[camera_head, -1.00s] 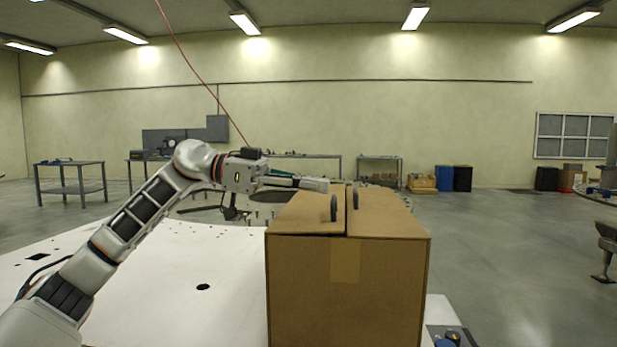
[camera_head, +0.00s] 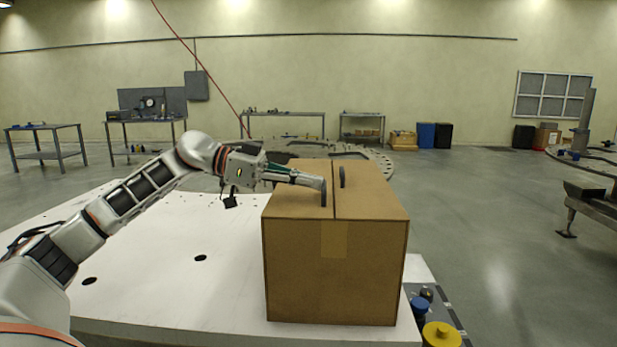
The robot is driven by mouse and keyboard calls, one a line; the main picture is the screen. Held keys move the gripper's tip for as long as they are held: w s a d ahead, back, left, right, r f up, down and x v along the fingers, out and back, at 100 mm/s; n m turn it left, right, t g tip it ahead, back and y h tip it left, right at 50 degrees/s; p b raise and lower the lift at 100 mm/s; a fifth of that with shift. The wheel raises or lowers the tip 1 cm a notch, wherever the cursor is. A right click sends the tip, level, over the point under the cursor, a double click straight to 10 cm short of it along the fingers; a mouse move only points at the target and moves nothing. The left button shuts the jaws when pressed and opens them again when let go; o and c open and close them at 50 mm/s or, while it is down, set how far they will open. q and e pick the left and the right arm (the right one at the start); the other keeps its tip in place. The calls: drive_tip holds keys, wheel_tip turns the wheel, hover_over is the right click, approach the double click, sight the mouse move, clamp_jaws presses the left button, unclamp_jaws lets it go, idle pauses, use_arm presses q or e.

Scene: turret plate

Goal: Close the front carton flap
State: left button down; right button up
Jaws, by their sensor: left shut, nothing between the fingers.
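The brown carton (camera_head: 335,270) stands on the white table, with a tape strip down its near face. Its left top flap (camera_head: 292,203) and right top flap (camera_head: 372,200) lie about flat, with a dark narrow seam between them. Each flap bears a dark upright tab near the seam: the left tab (camera_head: 323,195) and the right tab (camera_head: 342,177). My left gripper (camera_head: 318,183) is shut and empty. It reaches in from the left, low over the left flap, with its tips at the left tab. I cannot tell whether they touch. My right gripper is out of view.
The white table (camera_head: 170,280) has free room left of the carton. A round plate (camera_head: 380,160) with cut-outs lies behind the carton. Yellow (camera_head: 441,335) and blue knob-like items sit at the near right corner. Open floor lies to the right.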

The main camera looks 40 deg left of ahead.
use_arm(q)
drive_tip(key=shift+f, duration=0.1)
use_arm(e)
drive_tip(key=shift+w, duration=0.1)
use_arm(q)
drive_tip(key=shift+r+p, duration=0.3)
drive_tip(key=shift+p, duration=0.05)
drive_tip(key=r+p, duration=0.1)
drive_tip(key=a+r+p, duration=0.1)
drive_tip(key=s+a+r+p, duration=0.1)
drive_tip(key=p, duration=0.1)
drive_tip(key=shift+r, duration=0.2)
drive_tip(key=b+v, duration=0.2)
drive_tip(key=v, duration=0.8)
drive_tip(key=shift+f, duration=0.4)
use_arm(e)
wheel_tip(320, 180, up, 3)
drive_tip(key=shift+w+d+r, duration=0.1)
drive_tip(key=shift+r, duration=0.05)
use_arm(q)
drive_tip(key=shift+s, duration=0.1)
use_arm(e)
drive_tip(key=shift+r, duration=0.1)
